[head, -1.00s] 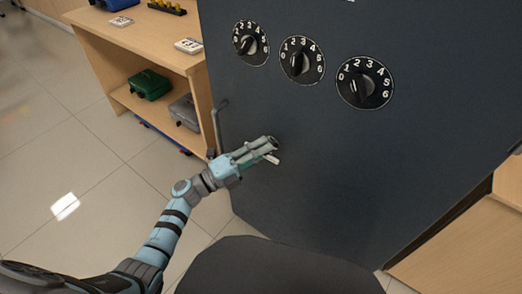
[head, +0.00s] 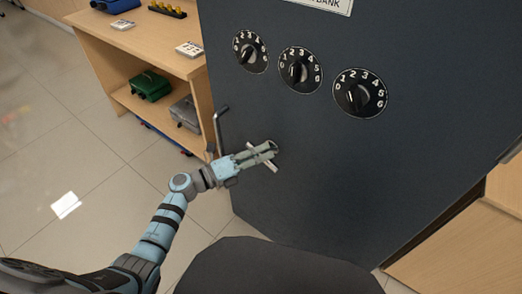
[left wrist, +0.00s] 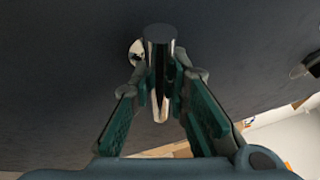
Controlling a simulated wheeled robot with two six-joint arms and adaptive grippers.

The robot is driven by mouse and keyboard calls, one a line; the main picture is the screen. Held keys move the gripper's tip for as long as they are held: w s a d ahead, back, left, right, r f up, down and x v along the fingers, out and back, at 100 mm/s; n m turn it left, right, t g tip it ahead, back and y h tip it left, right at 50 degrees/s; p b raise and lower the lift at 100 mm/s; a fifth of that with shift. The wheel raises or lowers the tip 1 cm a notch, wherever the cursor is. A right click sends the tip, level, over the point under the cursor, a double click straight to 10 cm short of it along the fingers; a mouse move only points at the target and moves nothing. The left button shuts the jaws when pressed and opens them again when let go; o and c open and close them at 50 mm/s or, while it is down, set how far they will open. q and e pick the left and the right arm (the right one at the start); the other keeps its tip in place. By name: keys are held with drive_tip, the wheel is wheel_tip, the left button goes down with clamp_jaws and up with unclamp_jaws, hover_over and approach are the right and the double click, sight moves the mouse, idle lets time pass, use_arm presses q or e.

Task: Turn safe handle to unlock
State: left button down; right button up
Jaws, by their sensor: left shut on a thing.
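The dark safe door (head: 330,200) fills the middle and right of the head view. A small silver bar handle (head: 268,164) sits on its lower left part, slanting from upper left to lower right. My left gripper (head: 268,150) is shut on this handle from the left, with its fingers across the bar. In the left wrist view the shiny bar (left wrist: 159,50) stands between the two green-padded fingers (left wrist: 163,92), with a round chrome mount behind it. The fingers hide part of the handle in the head view. My right gripper is not in view.
Three numbered black dials (head: 299,70) are on the door above the handle. A grey bent lever (head: 217,128) sticks out at the door's left edge, close to my gripper. A wooden shelf (head: 150,55) with cases stands behind at left. Tiled floor is open at lower left.

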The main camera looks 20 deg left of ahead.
use_arm(q)
drive_tip(key=shift+r+m+g+y+p, duration=0.2)
drive_tip(key=shift+m+g+y+p, duration=0.1)
drive_tip(key=shift+m+p, duration=0.5)
drive_tip(key=shift+m+y+p, duration=0.4)
drive_tip(key=shift+m+p, duration=0.2)
drive_tip(key=shift+m, duration=0.2)
drive_tip(key=shift+r+m+p, duration=0.1)
drive_tip(key=shift+m+p, duration=0.2)
drive_tip(key=shift+d+m+y+p, duration=0.1)
drive_tip(key=shift+m+y+p, duration=0.4)
drive_tip(key=shift+m+p, duration=0.1)
drive_tip(key=shift+m+g+p, duration=0.3)
drive_tip(key=shift+m+p, duration=0.05)
drive_tip(key=shift+m, duration=0.05)
drive_tip(key=shift+s+m+y, duration=0.1)
drive_tip(key=shift+m+y, duration=0.2)
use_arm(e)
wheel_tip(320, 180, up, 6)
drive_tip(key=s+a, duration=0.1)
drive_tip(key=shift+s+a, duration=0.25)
use_arm(q)
drive_tip(key=shift+f, duration=0.2)
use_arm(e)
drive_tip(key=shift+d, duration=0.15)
use_arm(q)
drive_tip(key=c, duration=1.5)
unclamp_jaws()
drive_tip(key=shift+c, duration=0.2)
